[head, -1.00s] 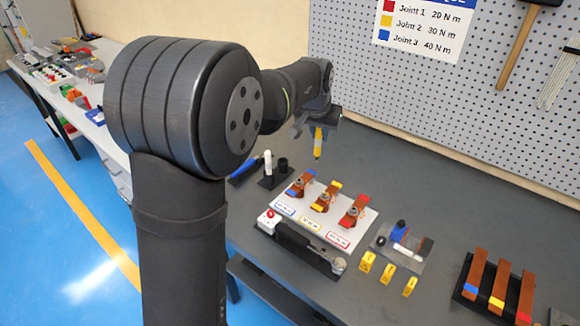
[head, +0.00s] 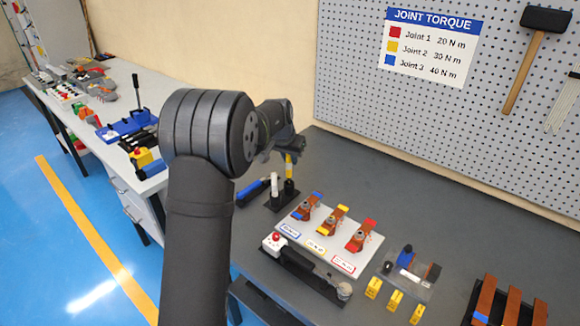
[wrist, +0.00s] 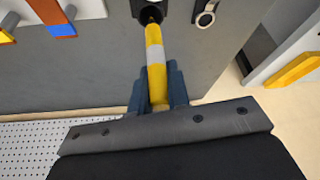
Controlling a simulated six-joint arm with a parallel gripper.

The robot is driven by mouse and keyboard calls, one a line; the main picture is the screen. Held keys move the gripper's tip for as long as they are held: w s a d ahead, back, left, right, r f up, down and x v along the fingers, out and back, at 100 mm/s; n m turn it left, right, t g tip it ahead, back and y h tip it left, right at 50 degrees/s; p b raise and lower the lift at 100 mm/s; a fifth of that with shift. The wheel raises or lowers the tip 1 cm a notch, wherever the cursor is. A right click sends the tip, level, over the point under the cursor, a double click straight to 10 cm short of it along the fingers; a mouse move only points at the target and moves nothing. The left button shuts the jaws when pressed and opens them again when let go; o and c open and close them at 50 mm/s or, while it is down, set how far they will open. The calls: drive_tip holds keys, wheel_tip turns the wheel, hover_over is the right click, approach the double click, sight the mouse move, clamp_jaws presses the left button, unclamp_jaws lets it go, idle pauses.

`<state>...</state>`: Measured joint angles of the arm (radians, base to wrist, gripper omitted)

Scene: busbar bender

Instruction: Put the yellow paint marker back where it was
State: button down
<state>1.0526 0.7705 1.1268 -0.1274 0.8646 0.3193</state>
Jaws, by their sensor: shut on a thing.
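The yellow paint marker (head: 289,160) is held upright in my gripper (head: 291,148), pointing down. In the wrist view the marker (wrist: 156,62), yellow with a pale band, stands between the two dark fingers (wrist: 156,90). Its lower end is at the mouth of a black cup (wrist: 148,10) of the marker holder. The black holder (head: 283,202) also carries a white marker (head: 274,184), left of the yellow one. I cannot tell whether the yellow marker's tip is inside the cup or just above it.
A white board (head: 344,258) with copper bars and coloured tabs lies in front of the holder. A blue-handled tool (head: 250,192) lies to its left. Several yellow blocks (head: 395,301) and a bar rack (head: 507,300) are at right. The bench behind is clear.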

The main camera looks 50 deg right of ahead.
sight(290, 166)
drive_tip(key=shift+f, duration=1.65)
drive_tip(key=shift+f, duration=0.55)
drive_tip(key=c, duration=1.4)
unclamp_jaws()
drive_tip(key=shift+o, duration=0.2)
drive_tip(key=shift+r, duration=0.55)
drive_tip(key=v, duration=1.2)
